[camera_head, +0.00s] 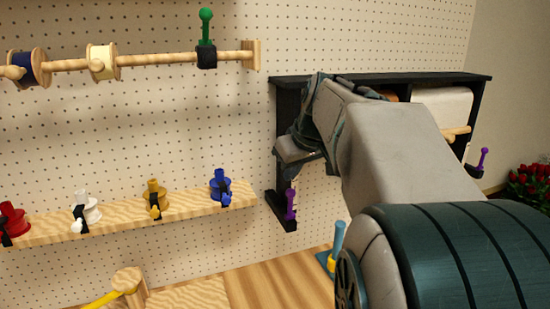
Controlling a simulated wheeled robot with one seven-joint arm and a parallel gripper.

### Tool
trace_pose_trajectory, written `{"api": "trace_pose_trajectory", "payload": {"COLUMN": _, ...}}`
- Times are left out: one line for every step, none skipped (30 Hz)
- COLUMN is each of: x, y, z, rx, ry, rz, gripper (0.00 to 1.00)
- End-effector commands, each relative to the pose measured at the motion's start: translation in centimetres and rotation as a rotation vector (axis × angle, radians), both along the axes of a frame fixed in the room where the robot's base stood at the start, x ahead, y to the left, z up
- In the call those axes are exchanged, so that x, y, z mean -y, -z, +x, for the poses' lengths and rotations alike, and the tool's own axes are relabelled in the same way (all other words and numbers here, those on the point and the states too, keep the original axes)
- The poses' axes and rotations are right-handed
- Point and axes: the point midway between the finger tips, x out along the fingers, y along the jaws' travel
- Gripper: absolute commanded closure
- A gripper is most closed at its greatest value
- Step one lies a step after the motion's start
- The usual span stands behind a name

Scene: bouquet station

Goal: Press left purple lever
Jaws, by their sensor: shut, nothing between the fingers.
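The left purple lever (290,204) stands upright at the lower left of a black wall-mounted frame (282,97). A second purple lever (482,161) is at the frame's right side, tilted a little to the right. My gripper (290,174) is shut and empty, with its dark fingertips pointing down just above the left purple lever. I cannot tell whether the fingertips touch the lever's top. My arm hides the middle of the frame.
A white roll (443,107) sits in the black frame. A wooden shelf (120,222) at left holds red, white, yellow and blue spools. A wooden rod (140,62) with ribbon spools and a green lever (206,27) is above. Red flowers (530,184) are at far right.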

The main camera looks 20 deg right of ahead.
Motion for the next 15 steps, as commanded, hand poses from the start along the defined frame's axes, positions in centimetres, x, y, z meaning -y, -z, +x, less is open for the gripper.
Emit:
{"api": "trace_pose_trajectory", "payload": {"x": -0.1, "y": 0.7, "z": 0.4, "rx": -0.003, "ry": -0.001, "rz": 0.001, "gripper": 1.00}}
{"api": "trace_pose_trajectory", "payload": {"x": -0.1, "y": 1.1, "z": 0.6, "rx": -0.003, "ry": -0.001, "rz": 0.001, "gripper": 1.00}}
{"api": "trace_pose_trajectory", "payload": {"x": -0.1, "y": 1.6, "z": 0.9, "rx": -0.003, "ry": 0.000, "rz": 0.002, "gripper": 1.00}}
{"api": "trace_pose_trajectory", "payload": {"x": -0.1, "y": 2.0, "z": 1.1, "rx": -0.003, "ry": 0.000, "rz": 0.002, "gripper": 1.00}}
{"api": "trace_pose_trajectory", "payload": {"x": -0.2, "y": 2.2, "z": 1.3, "rx": -0.002, "ry": 0.000, "rz": 0.000, "gripper": 1.00}}
{"api": "trace_pose_trajectory", "payload": {"x": -0.2, "y": 2.5, "z": 1.5, "rx": -0.001, "ry": 0.000, "rz": 0.001, "gripper": 1.00}}
{"api": "trace_pose_trajectory", "payload": {"x": -0.2, "y": 2.8, "z": 1.6, "rx": -0.001, "ry": 0.000, "rz": 0.001, "gripper": 1.00}}
{"api": "trace_pose_trajectory", "payload": {"x": -0.2, "y": 3.0, "z": 1.7, "rx": -0.001, "ry": 0.000, "rz": 0.001, "gripper": 1.00}}
{"api": "trace_pose_trajectory", "payload": {"x": -0.2, "y": 3.1, "z": 1.8, "rx": 0.000, "ry": 0.000, "rz": 0.000, "gripper": 1.00}}
{"api": "trace_pose_trajectory", "payload": {"x": -0.2, "y": 3.2, "z": 1.9, "rx": 0.000, "ry": 0.000, "rz": 0.000, "gripper": 1.00}}
{"api": "trace_pose_trajectory", "payload": {"x": -0.2, "y": 3.3, "z": 1.9, "rx": 0.000, "ry": 0.000, "rz": 0.000, "gripper": 1.00}}
{"api": "trace_pose_trajectory", "payload": {"x": -0.2, "y": 3.4, "z": 2.0, "rx": 0.000, "ry": 0.000, "rz": 0.000, "gripper": 1.00}}
{"api": "trace_pose_trajectory", "payload": {"x": -0.2, "y": 3.4, "z": 2.0, "rx": 0.000, "ry": 0.000, "rz": 0.000, "gripper": 1.00}}
{"api": "trace_pose_trajectory", "payload": {"x": -0.2, "y": 3.4, "z": 2.0, "rx": 0.001, "ry": 0.000, "rz": 0.000, "gripper": 1.00}}
{"api": "trace_pose_trajectory", "payload": {"x": -0.2, "y": 3.4, "z": 2.0, "rx": 0.001, "ry": 0.000, "rz": -0.001, "gripper": 1.00}}
